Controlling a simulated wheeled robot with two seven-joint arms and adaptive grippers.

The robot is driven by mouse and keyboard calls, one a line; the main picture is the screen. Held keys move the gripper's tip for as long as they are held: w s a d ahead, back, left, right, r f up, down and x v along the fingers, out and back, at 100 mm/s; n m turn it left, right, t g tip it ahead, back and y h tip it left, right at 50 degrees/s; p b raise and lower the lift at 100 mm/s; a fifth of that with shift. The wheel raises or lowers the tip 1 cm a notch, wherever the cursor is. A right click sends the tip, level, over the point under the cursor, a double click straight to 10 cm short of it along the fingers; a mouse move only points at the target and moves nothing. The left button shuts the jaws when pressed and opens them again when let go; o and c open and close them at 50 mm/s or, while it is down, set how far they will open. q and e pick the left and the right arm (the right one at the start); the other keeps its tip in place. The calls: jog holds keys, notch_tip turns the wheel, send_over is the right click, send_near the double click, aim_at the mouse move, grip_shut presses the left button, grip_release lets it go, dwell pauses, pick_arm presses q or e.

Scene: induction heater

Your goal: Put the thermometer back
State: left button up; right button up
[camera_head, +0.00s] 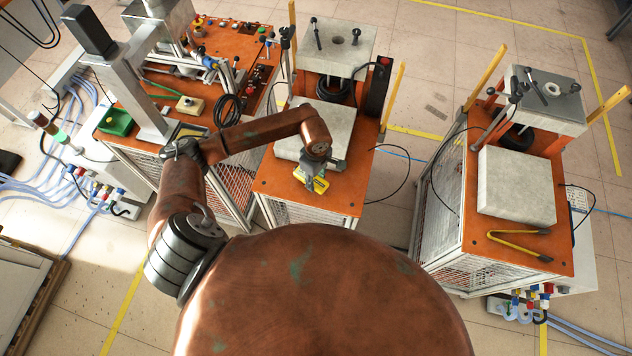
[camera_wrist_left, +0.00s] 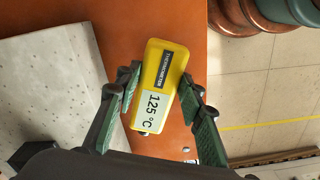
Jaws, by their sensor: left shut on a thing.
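The thermometer (camera_head: 318,186) is a small yellow block, held over the front of the middle orange-topped cart, in front of its grey slab. In the left wrist view the thermometer (camera_wrist_left: 162,75) shows a black label and a pale display reading 125 °C. My left gripper (camera_wrist_left: 158,88) has its green-padded fingers on both sides of it and is shut on it. In the head view the left gripper (camera_head: 314,174) hangs from above, beside the slab's front right corner. The exact gap to the cart top cannot be told. My right gripper is out of view.
The grey slab (camera_head: 325,128) lies close to the gripper. A black cable (camera_head: 403,170) loops off the cart's right side. A similar cart with a slab (camera_head: 517,187) and yellow-handled tongs (camera_head: 520,243) stands to the right. The left bench (camera_head: 224,43) is crowded with equipment.

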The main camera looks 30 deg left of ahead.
aim_at(316, 181)
pick_arm(q)
notch_tip(316, 181, down, 2)
jog(key=shift+s+d+f+p, duration=0.1)
jog(key=shift+p, duration=0.2)
jog(key=shift+f, duration=0.1)
jog(key=shift+f, duration=0.2)
jog(key=o, duration=1.3)
jog(key=shift+c, duration=0.2)
jog(key=shift+r, duration=0.15)
jog(key=shift+r, duration=0.2)
notch_tip(316, 181, up, 12)
jog(key=b, duration=0.2)
jog(key=shift+f, duration=0.15)
